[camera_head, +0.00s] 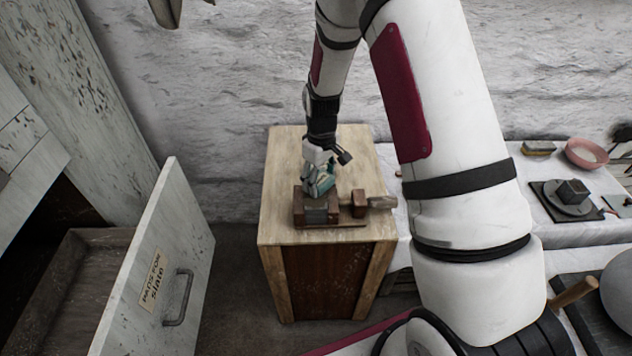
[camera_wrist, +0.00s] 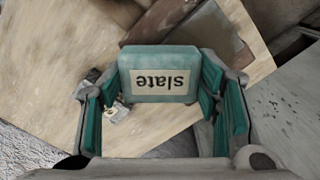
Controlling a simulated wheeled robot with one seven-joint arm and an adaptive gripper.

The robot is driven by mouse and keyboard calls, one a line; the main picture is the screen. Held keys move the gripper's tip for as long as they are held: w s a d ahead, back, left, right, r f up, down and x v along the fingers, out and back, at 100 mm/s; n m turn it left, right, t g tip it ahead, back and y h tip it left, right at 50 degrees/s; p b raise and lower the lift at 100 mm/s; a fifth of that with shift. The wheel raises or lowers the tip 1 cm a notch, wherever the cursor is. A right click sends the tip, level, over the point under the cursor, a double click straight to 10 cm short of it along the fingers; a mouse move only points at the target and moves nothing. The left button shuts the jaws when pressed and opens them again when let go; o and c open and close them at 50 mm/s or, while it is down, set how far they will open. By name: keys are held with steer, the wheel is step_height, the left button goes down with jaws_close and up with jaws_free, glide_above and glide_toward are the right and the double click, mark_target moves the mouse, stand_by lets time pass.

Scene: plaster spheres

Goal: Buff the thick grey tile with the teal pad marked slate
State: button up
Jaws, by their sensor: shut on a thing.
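My gripper (camera_head: 319,170) is shut on the teal pad (camera_head: 322,187), low over the wooden cabinet top. In the wrist view the pad (camera_wrist: 160,54) sits between the teal-lined fingers, with its "slate" label upside down. The thick grey tile (camera_head: 316,215) sits in a brown wooden holder (camera_head: 299,208) on the cabinet top, just below the pad in the picture. Whether the pad touches the tile cannot be told; the pad and gripper hide part of the holder.
The wooden cabinet (camera_head: 278,160) also bears a wooden clamp part with a handle (camera_head: 382,202). An open drawer (camera_head: 190,235) labelled "PADS FOR slate" stands at the left.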

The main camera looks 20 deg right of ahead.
mark_target(310, 196)
stand_by(0.4)
steer(key=shift+s+a+f+p, duration=0.15)
steer(key=shift+s+a, duration=0.2)
steer(key=shift+a, duration=0.25)
steer(key=shift+s+a+p, duration=0.2)
steer(key=shift+s+a, duration=0.1)
steer(key=shift+a, duration=0.35)
steer(key=shift+s+a+f+p, duration=0.15)
steer(key=shift+s+a, duration=0.2)
steer(key=shift+a, duration=0.25)
steer(key=shift+r, duration=0.1)
steer(key=shift+w+d+r, duration=0.3)
steer(key=shift+d+r, duration=0.1)
steer(key=shift+d, duration=0.1)
steer(key=shift+w+d+r, duration=0.25)
steer(key=shift+d+r, duration=0.1)
steer(key=shift+d, duration=0.1)
steer(key=shift+r+p, duration=0.5)
steer(key=shift+r, duration=0.8)
